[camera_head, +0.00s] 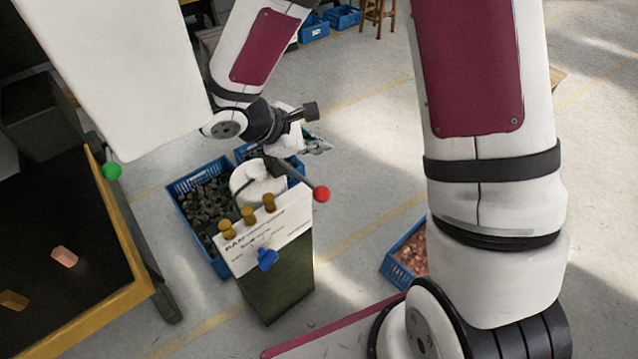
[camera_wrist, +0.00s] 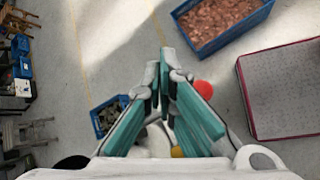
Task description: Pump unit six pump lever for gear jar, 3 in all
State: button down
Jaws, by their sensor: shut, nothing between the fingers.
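The pump unit is a dark green box (camera_head: 276,284) with a pale sloped panel (camera_head: 262,238), brass knobs and a blue handle (camera_head: 267,259). Its lever, a dark rod (camera_head: 292,172) ending in a red ball (camera_head: 321,193), slopes down to the right. A white rounded part (camera_head: 257,184) sits behind the panel. My gripper (camera_head: 318,147) is above and behind the red ball, apart from it in the head view. In the wrist view my teal-padded fingers (camera_wrist: 168,75) are shut and empty, with the red ball (camera_wrist: 204,89) just right of them. I cannot make out the gear jar.
Blue crates of dark parts (camera_head: 177,188) stand behind and left of the unit. A blue crate of copper pieces (camera_head: 391,266) is on the floor at right. A dark table with a yellow edge (camera_head: 128,243) is at left. Floor between the unit and copper crate is clear.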

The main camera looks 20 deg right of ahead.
dwell(0.3)
jog(key=b, duration=0.4)
send_over(321, 189)
jog(key=f, duration=0.8)
jog(key=shift+w, duration=0.3)
jog(key=shift+s+f, duration=0.15)
jog(key=shift+f, duration=0.25)
jog(key=shift+f+b, duration=0.15)
jog(key=shift+b, duration=0.15)
jog(key=shift+s+f, duration=0.1)
jog(key=shift+f, duration=0.15)
